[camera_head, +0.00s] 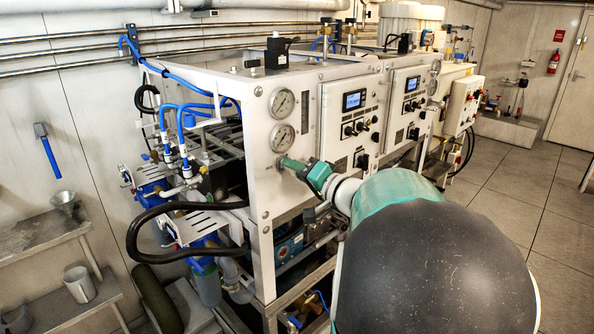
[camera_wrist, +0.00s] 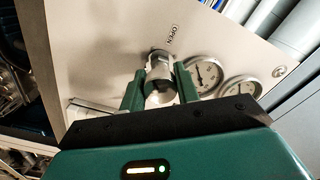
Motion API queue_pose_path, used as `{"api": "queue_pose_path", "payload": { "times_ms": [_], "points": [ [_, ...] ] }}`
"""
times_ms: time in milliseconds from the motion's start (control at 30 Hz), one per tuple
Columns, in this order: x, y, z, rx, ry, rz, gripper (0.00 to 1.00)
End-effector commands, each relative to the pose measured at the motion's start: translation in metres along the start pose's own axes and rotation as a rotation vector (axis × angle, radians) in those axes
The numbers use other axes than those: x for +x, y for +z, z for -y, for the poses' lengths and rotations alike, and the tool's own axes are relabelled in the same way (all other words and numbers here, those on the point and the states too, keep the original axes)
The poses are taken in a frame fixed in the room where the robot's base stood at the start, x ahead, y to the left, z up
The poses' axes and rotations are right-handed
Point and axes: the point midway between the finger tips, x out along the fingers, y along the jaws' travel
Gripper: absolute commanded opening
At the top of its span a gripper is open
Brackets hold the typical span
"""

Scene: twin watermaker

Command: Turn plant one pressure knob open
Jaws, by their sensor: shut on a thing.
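The plant one pressure knob (camera_wrist: 160,72) is a metallic knob on the white front panel (camera_wrist: 110,50). In the wrist view it stands between the two green fingers of my gripper (camera_wrist: 159,88), which is shut on it. The word OPEN is printed on the panel beside the knob. In the head view my green gripper (camera_head: 305,168) reaches the panel's lower left part, below two round gauges (camera_head: 282,118). There the fingers hide the knob. The knob's turn position cannot be told.
A control panel with a small screen (camera_head: 355,101) and switches sits right of the gauges. A black hose (camera_head: 145,225) loops out at the left of the frame. A second similar panel (camera_head: 405,95) stands farther right. The floor (camera_head: 535,190) at right is clear.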

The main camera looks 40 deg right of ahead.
Motion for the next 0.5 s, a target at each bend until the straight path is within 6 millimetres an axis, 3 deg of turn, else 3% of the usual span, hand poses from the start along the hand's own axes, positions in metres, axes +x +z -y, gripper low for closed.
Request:
{"api": "queue_pose_path", "payload": {
  "times_ms": [133, 167, 267, 500],
  "points": [
    [-0.0007, -0.0004, -0.0005, -0.001, 0.001, -0.001, 0.09],
    [-0.0007, -0.0004, -0.0005, -0.001, 0.001, -0.001, 0.33],
    [-0.0006, -0.0004, -0.0004, 0.0, 0.001, -0.001, 0.53],
    [-0.0003, -0.0003, -0.0001, 0.0, 0.001, -0.001, 0.53]
  ]
}}
